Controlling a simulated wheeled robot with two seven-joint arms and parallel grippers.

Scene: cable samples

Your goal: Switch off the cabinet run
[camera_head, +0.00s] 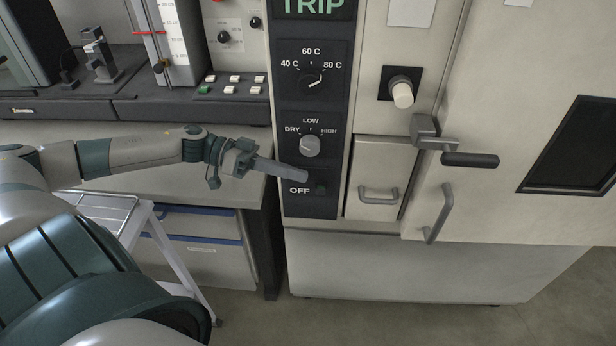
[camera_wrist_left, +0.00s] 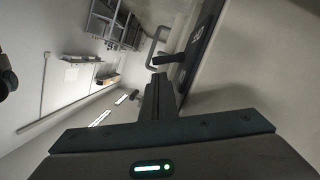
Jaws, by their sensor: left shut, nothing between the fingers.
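The cabinet's dark control panel (camera_head: 290,205) stands in the middle of the head view. It carries a dark switch (camera_head: 320,188) beside the label OFF, partly covered by my fingers. My left gripper (camera_head: 305,176) comes in from the left, shut and empty, with its fingertips at the upper left of the switch. I cannot tell whether they touch it. In the left wrist view the shut fingers (camera_wrist_left: 159,95) point away from the camera. Above the switch are a grey knob (camera_head: 310,146) marked DRY, LOW, HIGH and a dark temperature knob (camera_head: 311,84). A display (camera_head: 313,6) reads TRIP.
Right of the panel are a white round knob (camera_head: 402,94), a small drawer (camera_head: 377,213) with a handle, and the cabinet door (camera_head: 490,200) with a projecting latch (camera_head: 468,159). A bench (camera_head: 140,107) with instruments is at left. A white cart (camera_head: 105,207) stands below my left arm.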

